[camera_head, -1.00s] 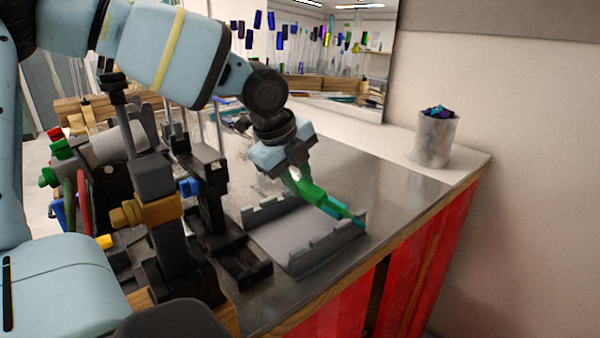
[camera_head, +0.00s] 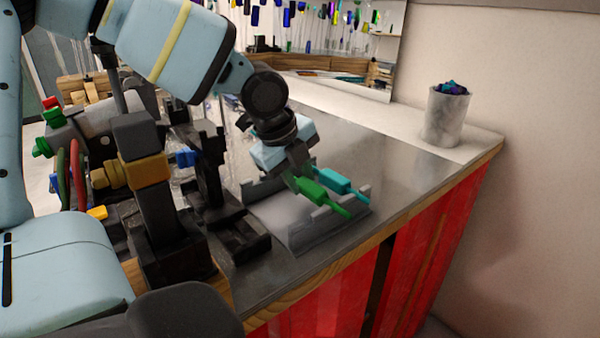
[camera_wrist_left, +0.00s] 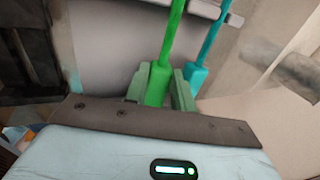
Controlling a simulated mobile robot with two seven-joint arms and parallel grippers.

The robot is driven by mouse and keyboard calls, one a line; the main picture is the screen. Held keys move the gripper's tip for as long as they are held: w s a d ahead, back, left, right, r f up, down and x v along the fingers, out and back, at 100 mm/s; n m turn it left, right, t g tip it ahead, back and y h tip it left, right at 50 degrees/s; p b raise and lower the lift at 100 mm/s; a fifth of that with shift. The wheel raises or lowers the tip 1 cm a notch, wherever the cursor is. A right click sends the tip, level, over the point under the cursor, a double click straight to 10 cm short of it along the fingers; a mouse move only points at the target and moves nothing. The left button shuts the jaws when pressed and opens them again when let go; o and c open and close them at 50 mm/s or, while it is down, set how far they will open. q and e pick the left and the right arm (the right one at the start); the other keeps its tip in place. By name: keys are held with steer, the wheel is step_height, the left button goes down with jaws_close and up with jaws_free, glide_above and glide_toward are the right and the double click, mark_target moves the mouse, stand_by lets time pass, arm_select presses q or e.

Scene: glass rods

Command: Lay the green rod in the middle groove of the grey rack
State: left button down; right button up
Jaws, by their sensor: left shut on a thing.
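The green rod (camera_head: 312,190) has a thick grip and a thin end that reaches over the near notched wall of the grey rack (camera_head: 300,238). My left gripper (camera_head: 300,174) is shut on its thick part, above the rack. In the left wrist view the green rod (camera_wrist_left: 157,84) sits between the fingers (camera_wrist_left: 160,90) and its thin part runs up across the rack wall (camera_wrist_left: 205,8). I cannot tell whether it touches a groove. A cyan rod (camera_head: 335,181) lies in the rack to the right, beside the green one and apart from it. My right gripper is out of view.
A dark machine with clamps (camera_head: 210,195) stands close on the rack's left. The metal bench top (camera_head: 385,180) is clear to the right. A pale bin of coloured glass pieces (camera_head: 445,118) stands at the back right. The bench's wooden front edge (camera_head: 340,265) is near the rack.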

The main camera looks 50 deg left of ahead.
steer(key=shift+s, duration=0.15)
arm_select(q)
steer(key=c, duration=1.1)
jaws_free()
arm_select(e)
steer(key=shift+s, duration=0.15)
arm_select(q)
steer(key=p+v, duration=0.1)
steer(key=v, duration=0.7)
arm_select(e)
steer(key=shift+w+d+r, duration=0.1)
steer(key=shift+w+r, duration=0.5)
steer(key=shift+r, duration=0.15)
arm_select(q)
steer(key=shift+f, duration=0.1)
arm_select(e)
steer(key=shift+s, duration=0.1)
